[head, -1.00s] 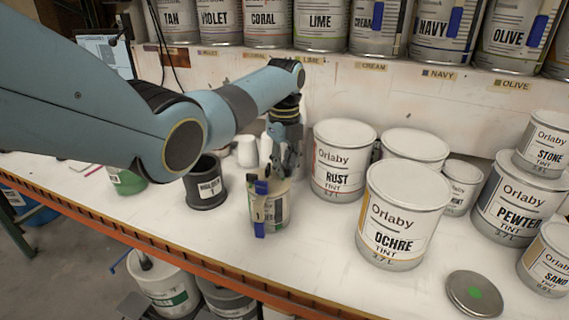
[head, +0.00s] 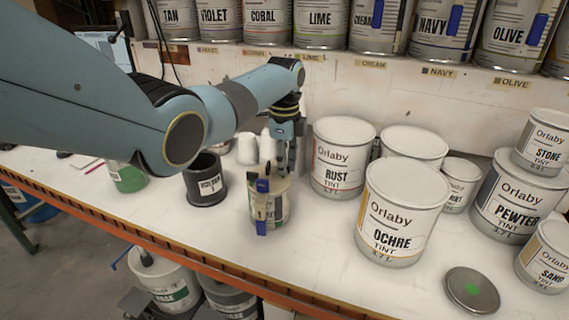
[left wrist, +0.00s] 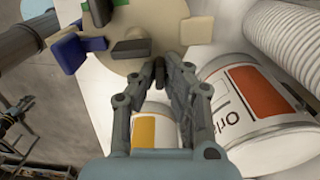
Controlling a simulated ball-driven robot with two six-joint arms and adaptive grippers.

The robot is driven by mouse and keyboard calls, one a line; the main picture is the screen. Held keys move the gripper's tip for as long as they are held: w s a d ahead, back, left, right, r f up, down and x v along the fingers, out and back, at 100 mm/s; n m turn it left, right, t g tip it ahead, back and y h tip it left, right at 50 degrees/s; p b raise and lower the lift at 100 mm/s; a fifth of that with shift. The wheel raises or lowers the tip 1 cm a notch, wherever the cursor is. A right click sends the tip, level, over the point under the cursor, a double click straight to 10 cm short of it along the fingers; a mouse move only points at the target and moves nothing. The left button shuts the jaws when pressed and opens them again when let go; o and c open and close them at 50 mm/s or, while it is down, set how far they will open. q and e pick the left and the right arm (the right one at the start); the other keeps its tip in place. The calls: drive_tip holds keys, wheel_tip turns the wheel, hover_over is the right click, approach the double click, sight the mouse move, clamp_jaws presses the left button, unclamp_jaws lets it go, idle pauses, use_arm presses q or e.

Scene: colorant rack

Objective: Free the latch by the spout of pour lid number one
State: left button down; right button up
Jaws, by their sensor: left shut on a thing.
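The pour lid sits on a small pale tin (head: 280,211) on the bench in the head view. From above, in the left wrist view, it is a round beige lid (left wrist: 110,18) with blue (left wrist: 70,50), green and tan tabs and a dark raised piece (left wrist: 130,48). My left gripper (head: 290,168) is at the tin's far right side; in the left wrist view its fingertips (left wrist: 161,72) are close together at the lid's edge, shut on a small latch there. The fingers mostly hide the latch. My right gripper is not in view.
A black labelled cup (head: 205,182) stands left of the tin. The rust can (head: 342,160) and ochre can (head: 398,212) stand to the right. A loose round lid (head: 471,291) lies at front right. The bench in front of the tin is clear.

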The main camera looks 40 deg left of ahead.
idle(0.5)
use_arm(q)
drive_tip(key=c, duration=1.7)
unclamp_jaws()
drive_tip(key=shift+r, duration=0.25)
wheel_tip(320, 180, up, 12)
drive_tip(key=shift+f, duration=0.2)
drive_tip(key=shift+f, duration=0.1)
